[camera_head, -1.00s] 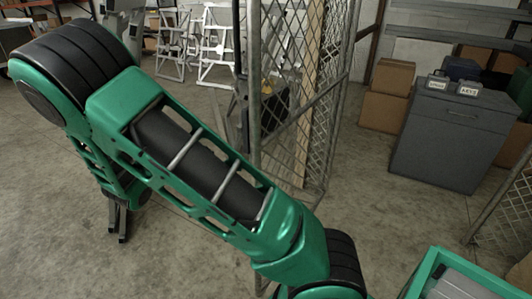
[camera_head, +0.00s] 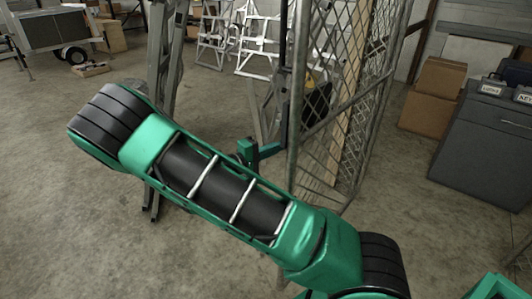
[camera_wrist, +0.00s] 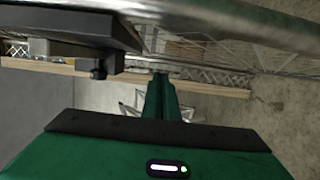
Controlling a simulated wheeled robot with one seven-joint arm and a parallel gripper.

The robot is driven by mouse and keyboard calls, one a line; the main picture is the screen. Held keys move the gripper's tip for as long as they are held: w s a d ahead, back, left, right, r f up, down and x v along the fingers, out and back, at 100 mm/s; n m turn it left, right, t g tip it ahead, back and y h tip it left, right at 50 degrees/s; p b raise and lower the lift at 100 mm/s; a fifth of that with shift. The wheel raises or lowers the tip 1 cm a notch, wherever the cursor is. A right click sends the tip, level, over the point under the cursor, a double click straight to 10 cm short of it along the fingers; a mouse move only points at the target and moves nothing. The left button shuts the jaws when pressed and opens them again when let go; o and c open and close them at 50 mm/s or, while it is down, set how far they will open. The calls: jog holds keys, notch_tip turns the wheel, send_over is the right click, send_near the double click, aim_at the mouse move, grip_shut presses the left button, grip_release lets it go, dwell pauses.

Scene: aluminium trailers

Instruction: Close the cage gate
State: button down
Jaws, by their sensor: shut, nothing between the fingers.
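The cage gate (camera_head: 352,110) is a tall grey metal frame with diamond wire mesh, right of the middle in the head view. It stands upright and is seen at a steep angle. A teal part beside its near post, probably my gripper (camera_head: 250,150), shows just past my arm. In the wrist view my gripper (camera_wrist: 161,85) is shut and empty. A grey tube of the metalwork (camera_wrist: 235,22) crosses close above it there, with mesh behind. I cannot tell whether the gripper touches the gate.
A dark grey cabinet (camera_head: 475,145) and cardboard boxes (camera_head: 434,95) stand at the right. White metal frames (camera_head: 262,40) stand behind the gate. A small trailer (camera_head: 52,27) is at the back left. The concrete floor is clear at the left.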

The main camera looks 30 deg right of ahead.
jog(key=shift+s+d, duration=1.85)
jog(key=shift+d, duration=0.1)
